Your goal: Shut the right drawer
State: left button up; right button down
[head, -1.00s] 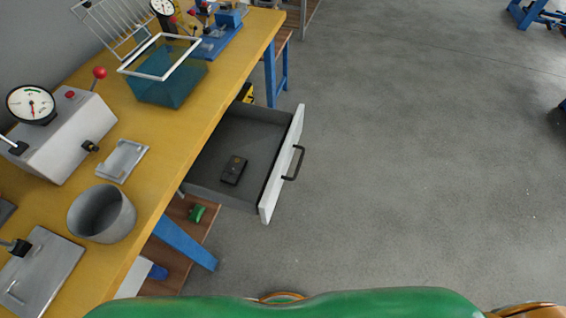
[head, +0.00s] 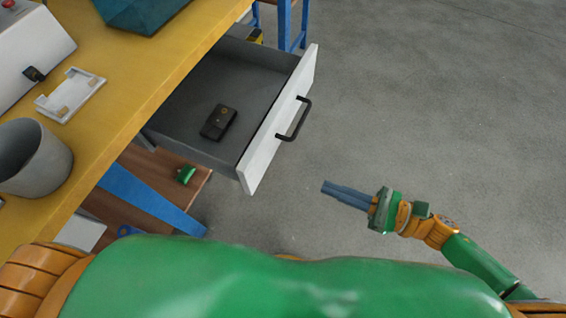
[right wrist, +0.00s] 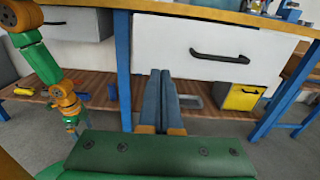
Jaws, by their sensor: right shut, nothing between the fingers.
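The right drawer (head: 185,122) stands open under the yellow workbench, a grey box with a white front (head: 262,150) and a dark bar handle (head: 294,120). A small black device (head: 219,122) lies inside it. My right gripper (head: 324,187) is shut and empty, in front of the drawer and apart from its white front. In the right wrist view its fingers (right wrist: 160,74) point at the white drawer front (right wrist: 185,42), left of the handle (right wrist: 219,56).
The yellow bench (head: 125,95) holds a grey cup (head: 50,165), a pale tray (head: 70,95) and a teal bin (head: 135,12). A blue bench leg (head: 150,200) and a wooden lower shelf (head: 185,205) are below. The grey floor at the right is clear.

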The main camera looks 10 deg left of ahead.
jog(key=p, duration=0.2)
send_near(262, 161)
jog(key=x, duration=0.5)
jog(key=shift+a+r, duration=0.2)
jog(key=shift+a, duration=0.05)
jog(key=shift+w+a+f, duration=0.1)
jog(key=shift+w+a, duration=0.1)
jog(key=shift+a, duration=0.45)
pick_arm(q)
notch_tip(262, 161, up, 2)
jog(key=shift+s+a+r, duration=0.15)
